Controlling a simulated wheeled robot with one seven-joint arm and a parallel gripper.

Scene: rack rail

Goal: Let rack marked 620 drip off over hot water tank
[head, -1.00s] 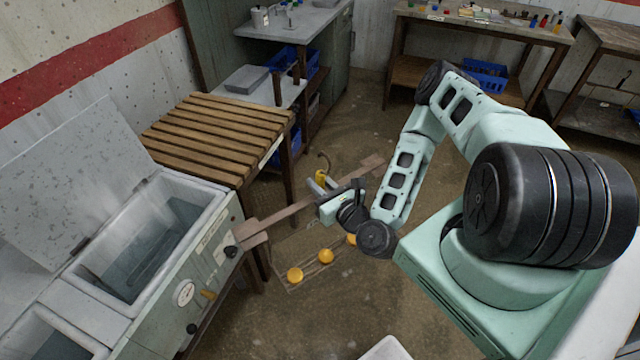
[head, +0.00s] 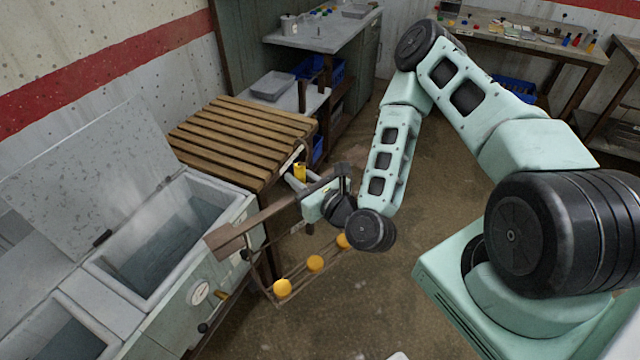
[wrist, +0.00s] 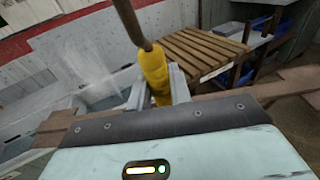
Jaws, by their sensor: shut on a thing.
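My gripper (head: 299,181) is shut on the yellow grip (head: 300,171) of a rack. The grip also shows between my fingers in the wrist view (wrist: 156,72), with a brown rod rising from it. The rack's long wooden bar (head: 262,217) slants across, its left end close to the tank fronts. A thin lower frame with orange knobs (head: 315,263) hangs beneath, in front of the slatted table. No number is readable on the rack. An open tank (head: 150,290) with water and a raised lid (head: 95,180) stands at left. I cannot read which tank is hot.
A slatted wooden table (head: 240,135) stands beside the open tank. A second tank (head: 70,335) is at the lower left. The tank front carries a round gauge (head: 200,292) and knobs. Shelves and benches line the back. The floor (head: 400,230) in the middle is clear.

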